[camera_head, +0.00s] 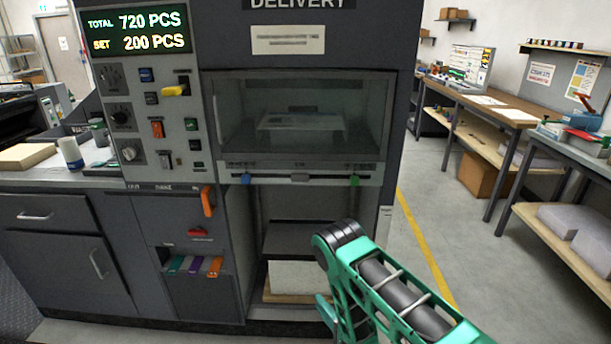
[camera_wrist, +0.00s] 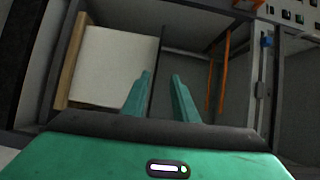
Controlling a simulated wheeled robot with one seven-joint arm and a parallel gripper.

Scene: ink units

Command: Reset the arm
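My green arm (camera_head: 385,290) reaches forward from the lower right in the head view, bent at a dark round joint in front of the delivery unit. The gripper itself is mostly hidden behind the arm there. In the wrist view my gripper (camera_wrist: 161,78) shows two green fingers standing apart with nothing between them, so it is open and empty. The fingers point into the unit's lower bay, beside a white stack (camera_wrist: 112,66). The stack (camera_head: 296,275) also shows in the head view, low in the bay. I cannot tell how far the fingertips are from it.
The delivery unit has a closed glass window (camera_head: 302,118), a control panel (camera_head: 152,122) and an orange handle (camera_head: 208,201) on its front. Orange strips (camera_wrist: 224,75) stand right of the fingers. A workbench (camera_head: 490,105) stands at right. The floor (camera_head: 425,215) between is clear.

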